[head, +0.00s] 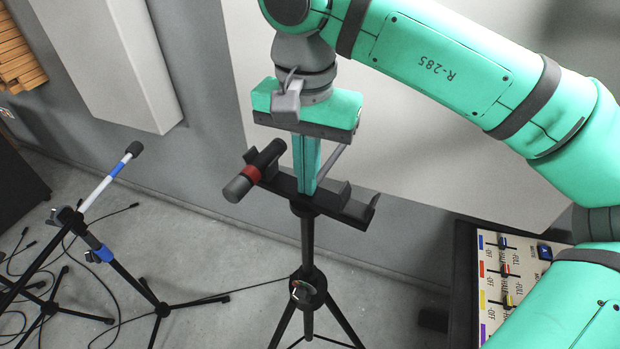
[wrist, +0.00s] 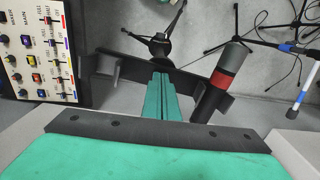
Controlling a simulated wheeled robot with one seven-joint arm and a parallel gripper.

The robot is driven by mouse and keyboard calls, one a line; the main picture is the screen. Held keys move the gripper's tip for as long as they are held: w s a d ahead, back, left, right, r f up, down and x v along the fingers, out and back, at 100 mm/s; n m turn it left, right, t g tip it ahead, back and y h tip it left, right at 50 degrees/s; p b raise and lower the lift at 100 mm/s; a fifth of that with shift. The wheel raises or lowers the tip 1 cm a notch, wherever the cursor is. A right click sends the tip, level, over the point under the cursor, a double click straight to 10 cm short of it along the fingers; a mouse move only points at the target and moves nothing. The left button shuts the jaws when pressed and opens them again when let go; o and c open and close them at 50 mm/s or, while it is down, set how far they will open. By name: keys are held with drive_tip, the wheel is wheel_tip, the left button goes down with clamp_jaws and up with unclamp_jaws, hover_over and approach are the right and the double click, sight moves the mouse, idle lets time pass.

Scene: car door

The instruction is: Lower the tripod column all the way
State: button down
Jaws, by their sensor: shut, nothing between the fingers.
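The tripod (head: 307,240) stands upright in the middle of the head view, with a dark column, a collar (head: 308,290) and spread legs. A dark crossbar (head: 325,205) sits on top of the column and carries a black microphone with a red band (head: 252,174) at its left end. My gripper (head: 304,190) points down at the middle of the crossbar, with its fingers together and nothing between them. The fingertips look close to or touching the bar; I cannot tell which. In the wrist view, my fingers (wrist: 167,95) lie over the crossbar (wrist: 130,73), and the collar (wrist: 160,47) shows beyond.
A mixer panel with sliders and knobs (head: 497,285) stands at the lower right. Another microphone stand (head: 100,250) with a blue-banded boom is at the left, with cables on the floor. Pale panels stand behind the tripod. Bare floor (head: 215,260) lies left of the tripod.

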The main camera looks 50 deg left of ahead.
sight(308, 236)
drive_tip(key=shift+f, duration=12.35)
drive_tip(key=shift+w+r, duration=0.15)
drive_tip(key=shift+r, duration=3.9)
